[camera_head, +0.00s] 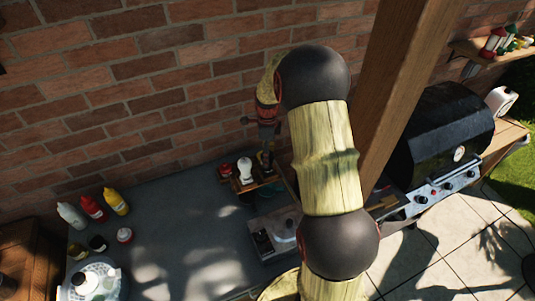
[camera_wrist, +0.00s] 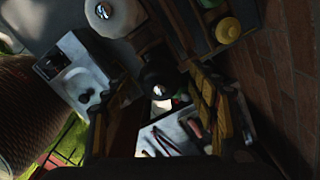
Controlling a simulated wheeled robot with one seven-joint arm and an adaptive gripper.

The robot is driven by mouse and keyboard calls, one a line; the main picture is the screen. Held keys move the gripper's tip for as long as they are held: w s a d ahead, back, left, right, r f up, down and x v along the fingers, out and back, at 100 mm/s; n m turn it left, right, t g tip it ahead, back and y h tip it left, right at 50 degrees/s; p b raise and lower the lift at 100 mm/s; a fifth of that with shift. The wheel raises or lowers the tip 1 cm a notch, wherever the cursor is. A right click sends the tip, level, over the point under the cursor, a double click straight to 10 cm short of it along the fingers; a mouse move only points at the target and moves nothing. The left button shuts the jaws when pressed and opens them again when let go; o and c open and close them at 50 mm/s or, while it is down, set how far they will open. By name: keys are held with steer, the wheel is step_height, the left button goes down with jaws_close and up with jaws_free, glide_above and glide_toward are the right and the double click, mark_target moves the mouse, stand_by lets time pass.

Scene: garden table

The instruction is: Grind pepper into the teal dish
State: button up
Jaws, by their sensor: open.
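My gripper (camera_head: 266,137) is open, pointing down at the small wooden rack by the brick wall. In the wrist view, a dark mill with a shiny knob (camera_wrist: 158,88), which looks like the pepper mill, sits between the open fingers (camera_wrist: 163,98). It also shows under my gripper in the head view (camera_head: 265,161). Whether the fingers touch it is unclear. A white mill (camera_head: 245,170) stands left of it; its top shows in the wrist view (camera_wrist: 118,14). A bit of teal (camera_head: 247,199), perhaps the dish, shows just below the rack, mostly hidden.
The rack (camera_head: 262,183) also holds a red item (camera_head: 225,170). A sink-like unit (camera_head: 275,235) is in front; a black grill (camera_head: 440,135) is right, beyond a wooden post.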

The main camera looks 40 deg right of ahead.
steer(key=c, duration=0.3)
steer(key=c, duration=0.9)
